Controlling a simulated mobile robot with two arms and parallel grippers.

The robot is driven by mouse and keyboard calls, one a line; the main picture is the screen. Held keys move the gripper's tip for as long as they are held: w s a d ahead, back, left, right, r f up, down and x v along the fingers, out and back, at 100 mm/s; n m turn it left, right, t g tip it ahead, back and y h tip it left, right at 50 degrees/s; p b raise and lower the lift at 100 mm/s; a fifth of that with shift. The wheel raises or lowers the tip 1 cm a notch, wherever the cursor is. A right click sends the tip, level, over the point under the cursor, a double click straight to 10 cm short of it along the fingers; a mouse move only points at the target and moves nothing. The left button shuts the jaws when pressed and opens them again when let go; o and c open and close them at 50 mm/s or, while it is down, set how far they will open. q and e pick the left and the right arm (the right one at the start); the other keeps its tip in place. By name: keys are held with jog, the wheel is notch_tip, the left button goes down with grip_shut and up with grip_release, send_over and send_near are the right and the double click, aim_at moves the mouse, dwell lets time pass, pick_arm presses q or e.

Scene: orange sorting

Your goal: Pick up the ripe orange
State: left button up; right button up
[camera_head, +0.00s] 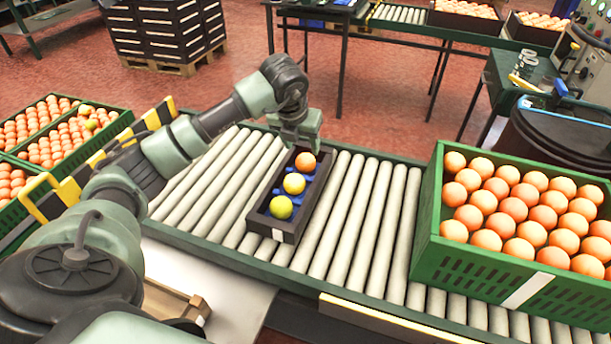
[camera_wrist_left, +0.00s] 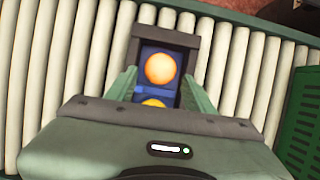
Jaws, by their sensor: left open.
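A ripe orange (camera_head: 306,162) sits at the far end of a dark tray (camera_head: 287,229) with blue inserts. A yellow fruit (camera_head: 294,184) is in the middle of the tray and a yellow-green one (camera_head: 281,207) at the near end. My left gripper (camera_head: 297,138) is above the far end of the tray, pointing down. In the left wrist view its fingers (camera_wrist_left: 158,90) are open and apart. The ripe orange (camera_wrist_left: 160,69) shows beyond and between the fingertips, not gripped. Part of the yellow fruit (camera_wrist_left: 153,103) shows below it, partly hidden by the gripper body. My right gripper is not seen.
The tray rests on a roller conveyor (camera_head: 375,225). A green crate (camera_head: 430,225) full of oranges stands at the right on the rollers. More green crates (camera_head: 110,128) of fruit are at the left. Bare rollers lie on both sides of the tray.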

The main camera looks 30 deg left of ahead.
aim_at(305, 156)
pick_arm(q)
jog(key=shift+x, duration=0.9)
jog(key=x, duration=0.6)
jog(key=shift+d+f+b, duration=0.15)
jog(key=shift+b, duration=0.25)
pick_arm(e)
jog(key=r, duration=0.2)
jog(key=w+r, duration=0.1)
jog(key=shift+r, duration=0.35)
pick_arm(q)
jog(key=shift+c, duration=0.3)
jog(key=c, duration=0.9)
jog(key=shift+c, duration=0.2)
